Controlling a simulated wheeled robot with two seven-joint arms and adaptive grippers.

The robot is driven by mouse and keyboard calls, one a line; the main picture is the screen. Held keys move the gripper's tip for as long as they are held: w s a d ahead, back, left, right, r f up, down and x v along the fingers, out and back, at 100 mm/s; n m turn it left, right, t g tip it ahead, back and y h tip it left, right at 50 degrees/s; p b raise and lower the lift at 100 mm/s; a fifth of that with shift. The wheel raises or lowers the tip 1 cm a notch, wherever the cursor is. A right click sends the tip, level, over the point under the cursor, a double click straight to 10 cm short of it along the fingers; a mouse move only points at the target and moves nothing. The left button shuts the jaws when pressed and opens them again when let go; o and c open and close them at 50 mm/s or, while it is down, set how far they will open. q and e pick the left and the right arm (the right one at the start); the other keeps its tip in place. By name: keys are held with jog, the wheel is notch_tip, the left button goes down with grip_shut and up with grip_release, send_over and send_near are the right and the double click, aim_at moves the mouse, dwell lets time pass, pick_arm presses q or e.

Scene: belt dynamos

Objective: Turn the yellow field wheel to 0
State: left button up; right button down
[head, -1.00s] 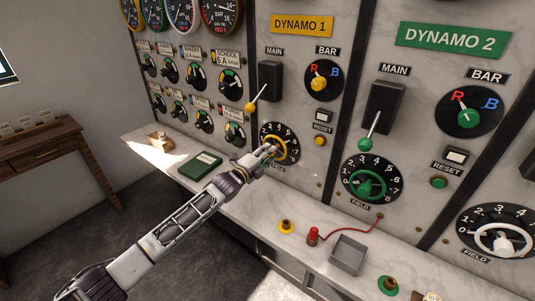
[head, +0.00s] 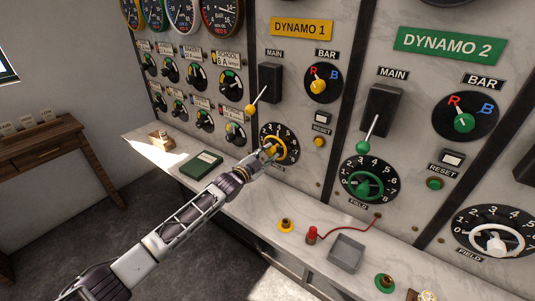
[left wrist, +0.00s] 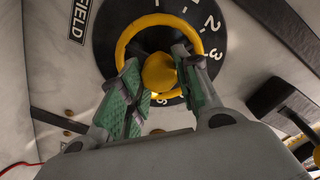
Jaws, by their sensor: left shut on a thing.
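The yellow field wheel (head: 285,150) sits on the black numbered dial under the DYNAMO 1 plate (head: 301,28). My left gripper (head: 267,153) reaches it from the lower left. In the left wrist view the wheel's yellow ring (left wrist: 121,45) surrounds a round yellow knob (left wrist: 160,72). The green-padded fingers of my left gripper (left wrist: 158,66) are on either side of this knob, shut on it. The numbers 1, 2 and 3 show beside the ring. The gripper hides part of the dial, and I cannot tell which number the wheel stands at. My right gripper is out of view.
The yellow-tipped main lever (head: 257,98) hangs just above the dial. The green field wheel (head: 364,185) is to the right. Below, the ledge carries a green book (head: 202,165), a yellow piece (head: 286,225) and a grey tray (head: 346,252).

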pick_arm(q)
jog(key=n, duration=0.5)
jog(key=shift+f+n, duration=0.1)
jog(key=shift+n, duration=0.2)
jog(key=n, duration=0.2)
jog(key=shift+n, duration=0.4)
jog(key=n, duration=0.2)
jog(key=shift+n+b, duration=0.4)
jog(key=n+b, duration=0.1)
jog(key=n, duration=0.2)
jog(key=shift+f+n, duration=0.1)
jog(key=shift+n, duration=0.2)
jog(key=n, duration=0.3)
jog(key=shift+n+b, duration=0.3)
jog(key=shift+b, duration=0.1)
jog(key=n, duration=0.3)
jog(key=shift+n, duration=1.3)
jog(key=shift+a, duration=0.1)
